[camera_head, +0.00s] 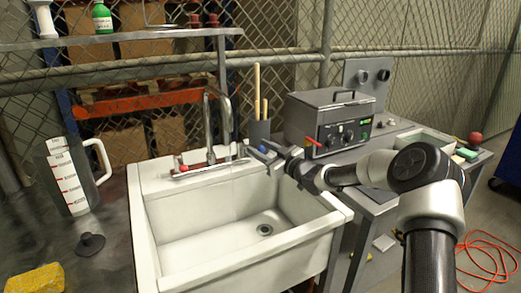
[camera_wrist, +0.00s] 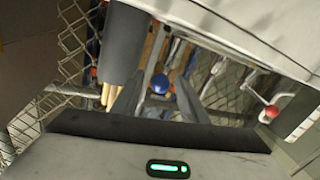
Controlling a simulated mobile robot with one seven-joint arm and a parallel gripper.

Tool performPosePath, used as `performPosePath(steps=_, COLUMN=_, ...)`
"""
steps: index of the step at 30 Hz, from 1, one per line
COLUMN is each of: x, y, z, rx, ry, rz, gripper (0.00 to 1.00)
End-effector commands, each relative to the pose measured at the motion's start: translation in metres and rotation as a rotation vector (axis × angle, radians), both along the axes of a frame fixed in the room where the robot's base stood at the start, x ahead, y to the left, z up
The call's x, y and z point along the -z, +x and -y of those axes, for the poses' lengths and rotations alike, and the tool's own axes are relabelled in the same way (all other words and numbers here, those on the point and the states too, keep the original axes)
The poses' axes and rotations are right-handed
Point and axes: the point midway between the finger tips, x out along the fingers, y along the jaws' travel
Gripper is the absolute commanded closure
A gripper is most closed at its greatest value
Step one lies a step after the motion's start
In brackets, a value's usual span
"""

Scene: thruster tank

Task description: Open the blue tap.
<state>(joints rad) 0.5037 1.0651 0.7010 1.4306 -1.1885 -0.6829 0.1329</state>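The blue tap's round knob (camera_wrist: 160,84) shows in the wrist view in the gap between my two fingers. In the head view the blue tap (camera_head: 262,149) is a small blue spot at the right back corner of the white sink (camera_head: 165,235), partly hidden by my gripper (camera_head: 270,153). My gripper is open, with a finger on either side of the knob in the wrist view (camera_wrist: 160,100). I cannot tell whether a finger touches it. The red tap (camera_head: 183,168) is left of the curved metal spout (camera_head: 210,120); a red knob (camera_wrist: 271,111) also shows in the wrist view.
A dark holder with wooden handles (camera_head: 258,130) stands just behind my gripper. A grey machine (camera_head: 330,120) is to the right. A measuring jug (camera_head: 72,175), a black plunger-like piece (camera_head: 90,243) and a yellow sponge (camera_head: 35,279) are on the left counter. The basin is empty.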

Motion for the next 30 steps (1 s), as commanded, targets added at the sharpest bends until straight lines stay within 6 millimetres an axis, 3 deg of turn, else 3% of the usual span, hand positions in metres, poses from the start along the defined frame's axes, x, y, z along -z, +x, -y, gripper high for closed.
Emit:
performPosePath(steps=8, x=-0.005, y=0.0, z=0.0, rx=0.0, ry=-0.002, rz=-0.001, gripper=0.6)
performPosePath(steps=21, x=-0.083, y=0.0, z=0.0, rx=0.0, ry=-0.002, rz=0.0, gripper=0.6)
performPosePath(steps=30, x=-0.099, y=0.0, z=0.0, rx=0.0, ry=-0.001, rz=-0.002, gripper=0.6)
